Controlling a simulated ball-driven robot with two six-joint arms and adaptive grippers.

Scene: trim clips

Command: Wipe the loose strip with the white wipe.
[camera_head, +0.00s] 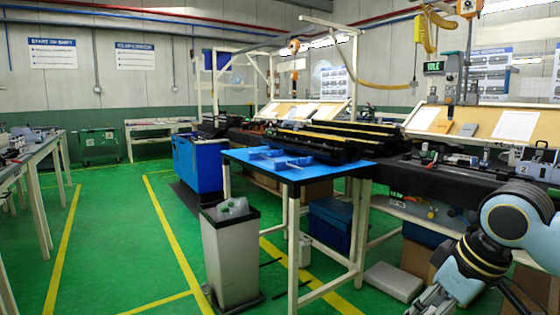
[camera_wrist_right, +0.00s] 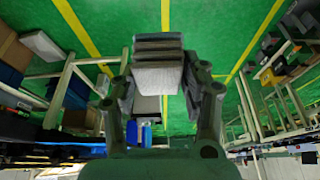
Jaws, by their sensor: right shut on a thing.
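My right gripper (camera_wrist_right: 158,88) is shut on a folded, layered pad, light grey-white in front and darker grey behind, which looks like the white wipe (camera_wrist_right: 157,77). In the head view my right gripper (camera_head: 432,302) is at the bottom right, partly cut off by the frame edge, in front of and apart from the benches; the pad cannot be made out there. Long black strips (camera_head: 318,148) lie at the back of the blue-topped table (camera_head: 325,176). I cannot tell which of them is the loose strip. My left gripper is not in view.
A grey bin (camera_head: 230,262) with a black rim stands before the blue-topped table. A blue crate (camera_head: 198,165) stands behind it. A dark bench (camera_head: 440,181) with devices runs to the right. Green floor (camera_head: 120,240) is open at the left, up to another bench (camera_head: 40,150).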

